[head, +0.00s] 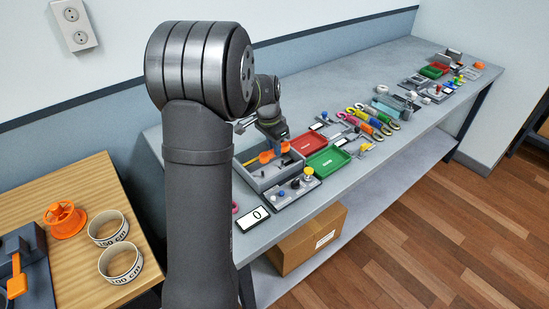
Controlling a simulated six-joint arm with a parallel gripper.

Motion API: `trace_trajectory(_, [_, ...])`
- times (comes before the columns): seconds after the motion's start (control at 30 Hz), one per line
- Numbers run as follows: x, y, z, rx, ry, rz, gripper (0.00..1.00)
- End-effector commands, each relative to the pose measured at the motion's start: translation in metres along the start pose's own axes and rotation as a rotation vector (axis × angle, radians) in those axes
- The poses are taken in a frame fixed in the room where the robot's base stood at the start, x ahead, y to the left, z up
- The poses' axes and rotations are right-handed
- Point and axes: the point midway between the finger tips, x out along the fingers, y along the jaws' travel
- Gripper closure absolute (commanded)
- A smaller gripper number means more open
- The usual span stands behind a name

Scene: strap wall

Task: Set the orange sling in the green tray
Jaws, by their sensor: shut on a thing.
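My gripper (272,143) points down over the grey open box at the left part of the bench. It is shut on an orange piece, which I take for the orange sling (267,156); its ends show on both sides of the fingers. The fingertips are small and partly hidden, and I cannot tell whether the sling touches the box.
The grey box (262,178) has raised walls around the gripper. A red tray (308,142) lies behind the green one. A knobbed panel (292,193) stands in front. Several coloured slings (370,121) lie farther right. A display reading 0 (257,218) sits at the near end.

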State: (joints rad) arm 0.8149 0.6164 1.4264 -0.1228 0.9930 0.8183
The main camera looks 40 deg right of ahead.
Motion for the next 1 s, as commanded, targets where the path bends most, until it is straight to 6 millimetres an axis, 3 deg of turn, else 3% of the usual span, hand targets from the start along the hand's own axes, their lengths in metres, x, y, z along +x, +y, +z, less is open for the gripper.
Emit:
trace_trajectory(0.1, [-0.018, 0.0, -0.005, 0.0, 0.002, -0.002, 1.0])
trace_trajectory(0.23, [-0.02, 0.006, -0.025, 0.004, -0.001, 0.0, 1.0])
trace_trajectory(0.5, [0.01, 0.045, -0.115, 0.008, -0.002, 0.002, 1.0])
trace_trajectory(0.63, [0.022, 0.064, -0.146, 0.006, -0.001, 0.0, 1.0])
trace_trajectory(0.8, [0.031, 0.078, -0.166, 0.001, -0.001, -0.001, 1.0])
trace_trajectory(1.0, [0.041, 0.079, -0.166, -0.001, -0.001, 0.0, 1.0])
